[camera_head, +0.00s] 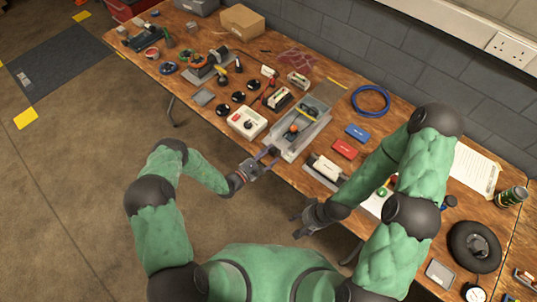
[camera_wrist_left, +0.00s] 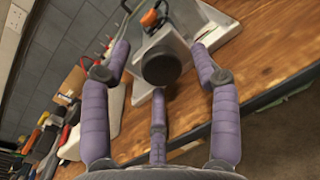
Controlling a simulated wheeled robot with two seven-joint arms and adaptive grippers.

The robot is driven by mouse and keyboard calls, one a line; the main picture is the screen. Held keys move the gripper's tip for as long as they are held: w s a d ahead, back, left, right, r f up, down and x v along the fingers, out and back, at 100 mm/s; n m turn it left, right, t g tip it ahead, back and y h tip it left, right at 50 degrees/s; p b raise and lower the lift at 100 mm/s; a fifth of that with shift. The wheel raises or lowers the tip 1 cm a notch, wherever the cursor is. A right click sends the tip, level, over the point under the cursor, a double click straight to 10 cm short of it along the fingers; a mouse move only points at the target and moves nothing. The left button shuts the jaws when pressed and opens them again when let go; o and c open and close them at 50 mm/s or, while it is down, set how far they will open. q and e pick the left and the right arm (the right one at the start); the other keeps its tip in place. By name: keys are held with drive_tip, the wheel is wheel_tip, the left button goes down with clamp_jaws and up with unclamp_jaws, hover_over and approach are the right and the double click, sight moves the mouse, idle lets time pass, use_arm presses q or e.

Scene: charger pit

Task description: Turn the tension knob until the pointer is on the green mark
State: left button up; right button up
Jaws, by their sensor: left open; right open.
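The grey metal fixture (camera_head: 300,142) lies at the table's front edge, with an orange and black part (camera_head: 292,131) inside it. A round black knob (camera_wrist_left: 161,66) sticks out from the fixture's near end in the left wrist view; I take it to be the tension knob. My left gripper (camera_head: 266,157) is open in front of that end. In the left wrist view its purple fingers (camera_wrist_left: 160,75) are spread around the knob's outline, with gaps visible; I cannot tell its depth. I cannot make out the pointer or green mark. My right gripper (camera_head: 302,220) is open and empty, off the table's front edge.
A white box with dials (camera_head: 247,122) stands left of the fixture, beside several black round parts. Blue (camera_head: 357,132) and red (camera_head: 345,149) boxes and a blue coil (camera_head: 370,100) lie to the right. A white block on a grey base (camera_head: 325,169) is close by.

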use_arm(q)
drive_tip(key=c, duration=1.1)
drive_tip(key=shift+c, duration=0.2)
drive_tip(key=shift+m, duration=0.3)
drive_tip(key=m, duration=0.3)
drive_tip(key=shift+r+m, duration=0.15)
drive_tip(key=shift+m, duration=0.15)
drive_tip(key=shift+d+m+p, duration=0.1)
drive_tip(key=shift+m+p, duration=0.25)
drive_tip(key=shift+m, duration=0.95)
drive_tip(key=shift+s, duration=0.1)
